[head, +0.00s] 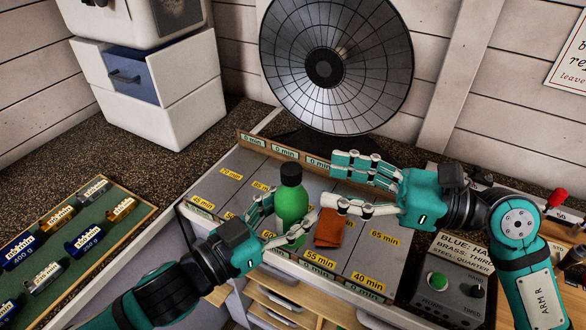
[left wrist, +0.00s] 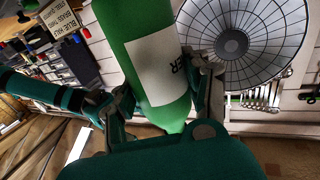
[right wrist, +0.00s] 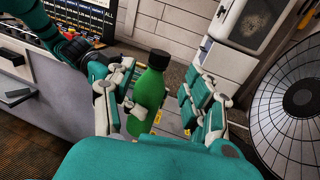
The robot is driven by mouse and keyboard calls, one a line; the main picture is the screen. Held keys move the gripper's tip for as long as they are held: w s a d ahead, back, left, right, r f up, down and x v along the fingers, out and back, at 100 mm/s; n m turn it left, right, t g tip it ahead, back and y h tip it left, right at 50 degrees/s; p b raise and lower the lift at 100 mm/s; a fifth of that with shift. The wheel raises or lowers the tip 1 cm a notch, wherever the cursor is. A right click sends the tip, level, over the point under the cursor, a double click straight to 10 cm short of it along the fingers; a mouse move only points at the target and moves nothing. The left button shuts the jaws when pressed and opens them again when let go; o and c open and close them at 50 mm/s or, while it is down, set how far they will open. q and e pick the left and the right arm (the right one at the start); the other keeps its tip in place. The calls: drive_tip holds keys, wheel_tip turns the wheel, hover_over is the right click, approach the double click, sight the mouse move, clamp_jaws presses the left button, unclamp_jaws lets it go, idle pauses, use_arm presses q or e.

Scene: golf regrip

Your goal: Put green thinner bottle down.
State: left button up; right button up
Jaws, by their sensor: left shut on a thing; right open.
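The green thinner bottle (head: 291,200) has a black cap and stands nearly upright over the grey labelled board. My left gripper (head: 279,219) is shut on it from the left, around its lower part. The bottle fills the middle of the left wrist view (left wrist: 150,55), with a white label facing that camera. My right gripper (head: 345,182) is open just right of the bottle. In the right wrist view the bottle (right wrist: 149,90) shows between the open right fingers (right wrist: 160,100). I cannot tell whether the right fingers touch it, or whether its base touches the board.
The grey board (head: 358,252) carries minute labels, and an orange-brown cloth (head: 329,234) lies right of the bottle. A round dish heater (head: 335,75) stands behind. A green tray (head: 70,245) of labelled items lies left. A grey control box (head: 450,285) is at right.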

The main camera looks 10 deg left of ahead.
sight(301, 174)
drive_tip(key=a, duration=0.5)
drive_tip(key=w+a, duration=0.1)
drive_tip(key=a, duration=0.2)
drive_tip(key=shift+w+a, duration=0.1)
drive_tip(key=shift+a, duration=0.1)
clamp_jaws()
use_arm(q)
drive_tip(key=o, duration=1.3)
drive_tip(key=shift+c, duration=0.2)
drive_tip(key=shift+f, duration=0.1)
